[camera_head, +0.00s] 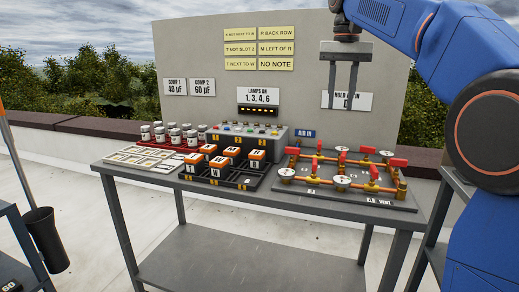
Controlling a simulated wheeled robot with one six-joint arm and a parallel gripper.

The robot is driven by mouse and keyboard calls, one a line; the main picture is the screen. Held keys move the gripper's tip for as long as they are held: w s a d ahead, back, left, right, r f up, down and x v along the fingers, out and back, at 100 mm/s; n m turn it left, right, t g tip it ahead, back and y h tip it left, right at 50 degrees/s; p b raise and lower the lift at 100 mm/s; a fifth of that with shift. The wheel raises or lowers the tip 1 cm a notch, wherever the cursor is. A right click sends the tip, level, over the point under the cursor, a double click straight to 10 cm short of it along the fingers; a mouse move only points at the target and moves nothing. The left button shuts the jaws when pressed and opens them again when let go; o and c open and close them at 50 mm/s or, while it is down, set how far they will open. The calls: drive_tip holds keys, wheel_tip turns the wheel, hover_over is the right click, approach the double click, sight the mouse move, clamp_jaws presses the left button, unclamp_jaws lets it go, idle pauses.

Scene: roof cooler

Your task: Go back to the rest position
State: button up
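My gripper (343,78) hangs in the air at the upper right, pointing down, with its two fingers apart and nothing between them. It is in front of the grey board (215,95) and well above the table. My blue arm reaches in from the right side. The gripper partly covers a white sign on the board whose text I cannot fully read.
A dark bucket (45,240) stands left. Air around my gripper looks clear.

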drive_tip(key=s+d+f+n+t, duration=0.1)
drive_tip(key=s+d+f+t, duration=0.1)
drive_tip(key=s+f, duration=1.4)
drive_tip(key=s+d+f+n+t, duration=0.2)
drive_tip(key=s+d+f, duration=0.3)
drive_tip(key=s+f, duration=1.1)
wheel_tip(320, 180, down, 5)
drive_tip(key=shift+s+r+t, duration=0.2)
drive_tip(key=shift+s+t, duration=0.1)
drive_tip(key=shift+s, duration=0.05)
